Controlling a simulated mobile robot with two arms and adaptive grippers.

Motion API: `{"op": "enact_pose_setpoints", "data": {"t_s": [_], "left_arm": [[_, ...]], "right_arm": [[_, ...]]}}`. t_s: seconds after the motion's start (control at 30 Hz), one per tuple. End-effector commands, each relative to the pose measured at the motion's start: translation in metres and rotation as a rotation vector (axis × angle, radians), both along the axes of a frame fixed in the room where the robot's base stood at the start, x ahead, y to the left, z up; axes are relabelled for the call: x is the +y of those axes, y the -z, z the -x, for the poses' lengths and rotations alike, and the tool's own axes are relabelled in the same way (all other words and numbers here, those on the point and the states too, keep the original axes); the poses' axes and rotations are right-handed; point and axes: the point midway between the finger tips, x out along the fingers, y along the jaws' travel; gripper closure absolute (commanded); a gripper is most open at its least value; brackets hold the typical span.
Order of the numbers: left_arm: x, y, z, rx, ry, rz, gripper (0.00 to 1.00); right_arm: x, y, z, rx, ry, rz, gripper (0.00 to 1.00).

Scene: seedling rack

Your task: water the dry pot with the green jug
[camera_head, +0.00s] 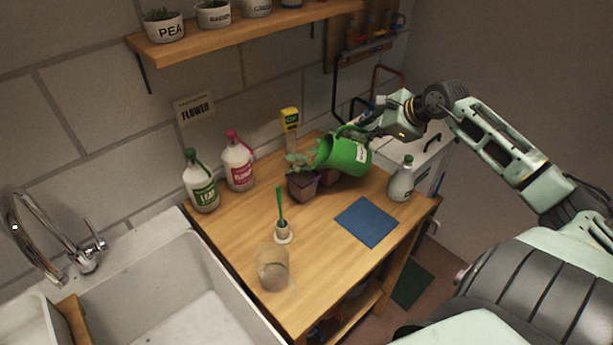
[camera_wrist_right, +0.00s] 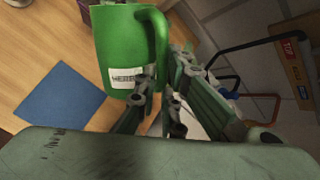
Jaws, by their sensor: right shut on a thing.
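The green jug (camera_head: 347,156) is held in the air above the back of the wooden table, tilted with its mouth toward the left. My right gripper (camera_head: 367,128) is shut on its handle. The wrist view shows the green jug (camera_wrist_right: 124,45) with a white label, and the gripper fingers (camera_wrist_right: 160,88) at its handle. A purple pot (camera_head: 302,188) with a pale green plant stands just left of and below the jug's mouth. A reddish pot (camera_head: 330,177) is partly hidden behind the jug. I cannot tell which pot is dry, or whether water flows. My left gripper is not in view.
A yellow meter (camera_head: 290,119) stands behind the purple pot. White bottles (camera_head: 201,187) (camera_head: 238,165) are at the left, and a grey bottle (camera_head: 401,182) is at the right. A blue mat (camera_head: 366,222), a brush holder (camera_head: 283,235) and a glass jar (camera_head: 272,272) occupy the front.

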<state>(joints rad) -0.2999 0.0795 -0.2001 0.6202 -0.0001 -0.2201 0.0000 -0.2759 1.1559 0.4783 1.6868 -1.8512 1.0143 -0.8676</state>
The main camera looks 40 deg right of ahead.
Motion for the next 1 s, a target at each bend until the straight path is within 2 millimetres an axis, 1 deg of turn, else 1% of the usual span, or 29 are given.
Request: {"op": "enact_pose_setpoints", "data": {"t_s": [0.2,0.3,0.37,0.4,0.43,0.5,0.6,0.73,0.9,1.0], "left_arm": [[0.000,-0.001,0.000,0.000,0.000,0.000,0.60],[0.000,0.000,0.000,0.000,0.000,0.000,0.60],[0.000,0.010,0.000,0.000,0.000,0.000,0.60],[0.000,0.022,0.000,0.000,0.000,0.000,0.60],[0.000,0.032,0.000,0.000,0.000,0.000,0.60],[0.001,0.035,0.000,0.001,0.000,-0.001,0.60],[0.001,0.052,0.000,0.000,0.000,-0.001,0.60],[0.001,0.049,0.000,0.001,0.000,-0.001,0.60],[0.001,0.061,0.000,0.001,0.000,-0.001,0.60],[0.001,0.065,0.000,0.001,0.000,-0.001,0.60]], "right_arm": [[0.001,-0.003,-0.001,0.001,0.000,0.008,1.00],[0.001,-0.001,-0.001,0.001,0.002,0.005,1.00],[-0.005,0.014,0.004,-0.017,0.009,-0.037,1.00],[-0.012,0.028,0.008,-0.043,0.016,-0.083,1.00],[-0.018,0.037,0.012,-0.066,0.019,-0.120,1.00],[-0.027,0.026,0.016,-0.127,0.018,-0.208,1.00],[-0.034,0.031,0.021,-0.177,0.011,-0.292,1.00],[-0.034,0.024,0.022,-0.186,0.006,-0.307,1.00],[-0.038,0.031,0.024,-0.207,0.007,-0.346,1.00],[-0.039,0.031,0.025,-0.220,0.004,-0.366,1.00]]}}
